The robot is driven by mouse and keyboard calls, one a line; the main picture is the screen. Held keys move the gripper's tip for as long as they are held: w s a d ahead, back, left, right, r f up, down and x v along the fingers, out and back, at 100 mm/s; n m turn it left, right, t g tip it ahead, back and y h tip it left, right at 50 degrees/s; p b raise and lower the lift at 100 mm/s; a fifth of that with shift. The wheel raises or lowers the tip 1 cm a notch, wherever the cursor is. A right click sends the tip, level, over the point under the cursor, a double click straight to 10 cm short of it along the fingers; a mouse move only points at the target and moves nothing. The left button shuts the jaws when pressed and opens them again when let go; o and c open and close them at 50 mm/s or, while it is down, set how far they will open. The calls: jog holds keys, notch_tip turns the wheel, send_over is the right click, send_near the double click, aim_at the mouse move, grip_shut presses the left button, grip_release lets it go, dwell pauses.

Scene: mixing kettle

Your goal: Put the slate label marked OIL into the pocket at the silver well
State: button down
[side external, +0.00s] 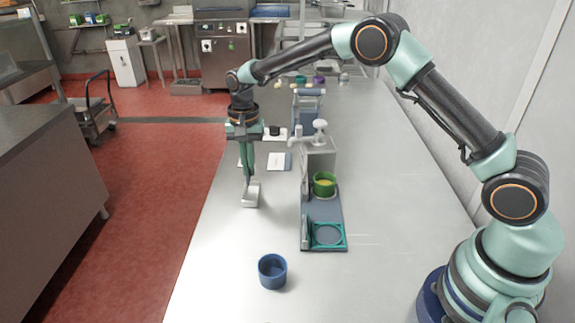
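My gripper (249,180) points straight down over the table, left of the grey kettle stand. A small pale grey block-like piece (250,196) is directly at its fingertips, at or just above the tabletop. I cannot tell whether the fingers are closed on it or whether it is the label. No OIL lettering is readable in this view. A white card-like piece with a dark edge (279,161) lies farther back on the table. I cannot make out the silver well or its pocket for certain.
The grey stand (319,158) holds a green cup (324,186) with yellow contents; a teal ring (328,235) is on its base. A blue cup (272,272) stands in front. Small coloured containers (318,80) are at the back. The table's (375,215) right side is clear.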

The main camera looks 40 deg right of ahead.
jog(key=s+d+r, duration=0.5)
jog(key=s+d, duration=0.3)
jog(key=d, duration=0.2)
jog(key=shift+s+d+f, duration=0.1)
jog(key=shift+d+f, duration=0.05)
jog(key=shift+f, duration=0.85)
jog(key=shift+s+d+f, duration=0.1)
jog(key=shift+d+f, duration=0.1)
jog(key=shift+f, duration=0.85)
jog(key=shift+s+d+f, duration=0.1)
jog(key=shift+d+f, duration=0.05)
jog(key=shift+f, duration=0.85)
jog(key=shift+f, duration=0.35)
jog(key=shift+f, duration=0.7)
jog(key=c, duration=1)
grip_release()
jog(key=o, duration=0.4)
jog(key=shift+s+f, duration=0.15)
